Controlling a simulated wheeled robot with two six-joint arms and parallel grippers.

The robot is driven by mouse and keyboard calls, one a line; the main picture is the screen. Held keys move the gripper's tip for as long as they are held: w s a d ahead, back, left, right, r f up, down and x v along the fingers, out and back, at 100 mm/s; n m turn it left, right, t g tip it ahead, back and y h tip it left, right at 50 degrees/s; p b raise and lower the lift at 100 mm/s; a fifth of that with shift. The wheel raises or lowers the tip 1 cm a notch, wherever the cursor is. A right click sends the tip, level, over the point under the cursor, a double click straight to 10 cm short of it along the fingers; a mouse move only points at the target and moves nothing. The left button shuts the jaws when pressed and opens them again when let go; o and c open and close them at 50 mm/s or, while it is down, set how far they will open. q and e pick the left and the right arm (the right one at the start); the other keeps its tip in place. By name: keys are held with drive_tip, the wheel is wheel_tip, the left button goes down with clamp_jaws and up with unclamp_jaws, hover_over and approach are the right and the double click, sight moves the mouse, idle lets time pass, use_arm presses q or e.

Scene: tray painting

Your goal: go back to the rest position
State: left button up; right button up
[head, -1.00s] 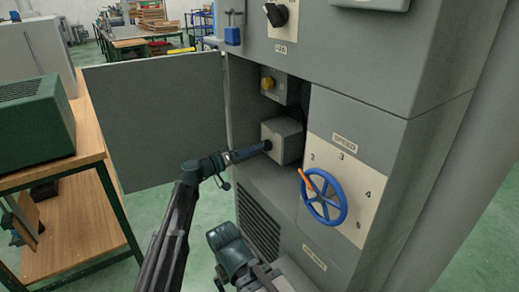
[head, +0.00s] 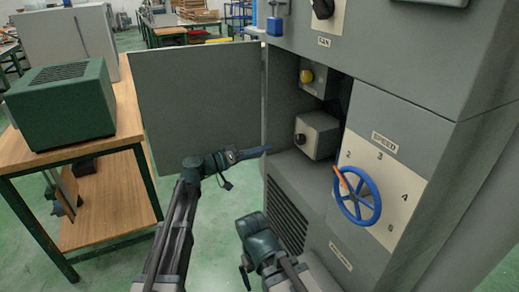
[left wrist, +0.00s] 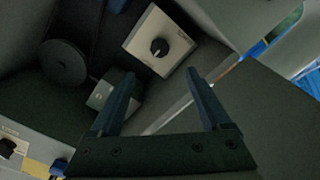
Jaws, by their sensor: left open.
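My left gripper (head: 268,149) is in front of the open cabinet, at the lower left of the grey box with a black knob (head: 317,135). Its fingers are small and edge-on in the head view. In the left wrist view both fingers of the gripper (left wrist: 160,73) are spread, with nothing held between them. Beyond the fingertips there is a pale square plate with a black knob (left wrist: 160,47). A dark link of mine shows at the bottom centre of the head view; my right gripper is not seen.
The cabinet door (head: 197,105) stands open behind my left arm. The blue handwheel (head: 357,196) with an orange handle is on the SPEED panel at right. A yellow button (head: 306,76) is above the box. A bench (head: 110,165) bears a green machine (head: 62,100) at left.

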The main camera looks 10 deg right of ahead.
sight(297, 140)
use_arm(q)
drive_tip(key=x, duration=1.4)
drive_tip(key=shift+a, duration=0.15)
drive_tip(key=shift+w+d, duration=0.1)
drive_tip(key=shift+d, duration=0.15)
drive_tip(key=shift+a+n, duration=0.2)
drive_tip(key=shift+n, duration=0.9)
drive_tip(key=n, duration=0.4)
drive_tip(key=shift+n, duration=0.4)
drive_tip(key=n, duration=0.4)
drive_tip(key=shift+n, duration=1.7)
